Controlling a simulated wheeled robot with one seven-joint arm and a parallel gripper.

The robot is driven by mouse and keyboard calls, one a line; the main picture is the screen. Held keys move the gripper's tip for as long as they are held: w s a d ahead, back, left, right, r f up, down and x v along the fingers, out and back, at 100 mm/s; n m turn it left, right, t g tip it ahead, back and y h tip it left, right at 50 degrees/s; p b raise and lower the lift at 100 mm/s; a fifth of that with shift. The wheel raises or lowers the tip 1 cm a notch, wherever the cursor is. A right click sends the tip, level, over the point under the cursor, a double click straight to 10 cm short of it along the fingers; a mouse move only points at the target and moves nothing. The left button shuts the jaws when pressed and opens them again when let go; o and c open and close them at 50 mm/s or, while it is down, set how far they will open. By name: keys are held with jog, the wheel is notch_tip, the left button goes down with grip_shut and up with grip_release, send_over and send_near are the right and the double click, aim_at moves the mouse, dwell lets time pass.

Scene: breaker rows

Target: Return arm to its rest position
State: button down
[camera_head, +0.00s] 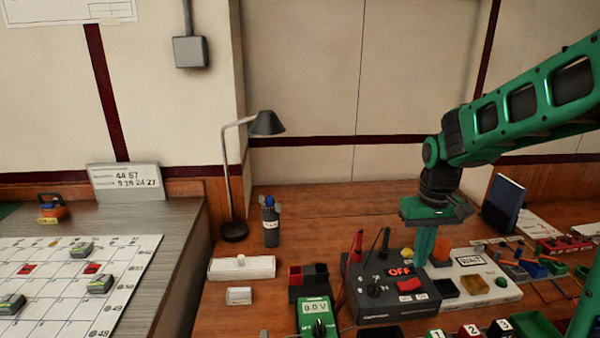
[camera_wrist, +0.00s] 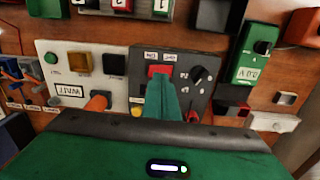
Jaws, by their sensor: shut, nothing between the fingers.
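My gripper (camera_head: 422,262) is shut and empty, with its green fingers pointing down over the workbench. In the head view its fingertips overlap the gap between the black box with the red OFF display (camera_head: 378,290) and the white WAIT panel (camera_head: 474,282). In the wrist view my shut fingers (camera_wrist: 161,78) end over the red switch (camera_wrist: 158,70) on the black box. I cannot tell whether they touch it. My green arm reaches in from the upper right, bent at the wrist.
A green meter (camera_head: 316,316) reading 0.0 V stands left of the black box, with red and black probes behind it.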

jog(key=s+d+r+m, duration=0.1)
jog(key=s+d+m, duration=0.2)
jog(key=s, duration=0.9)
jog(key=s+d+r+m, duration=0.1)
jog(key=s+d+m, duration=0.2)
jog(key=s, duration=0.9)
jog(key=shift+d+r, duration=0.25)
jog(key=shift+d, duration=0.55)
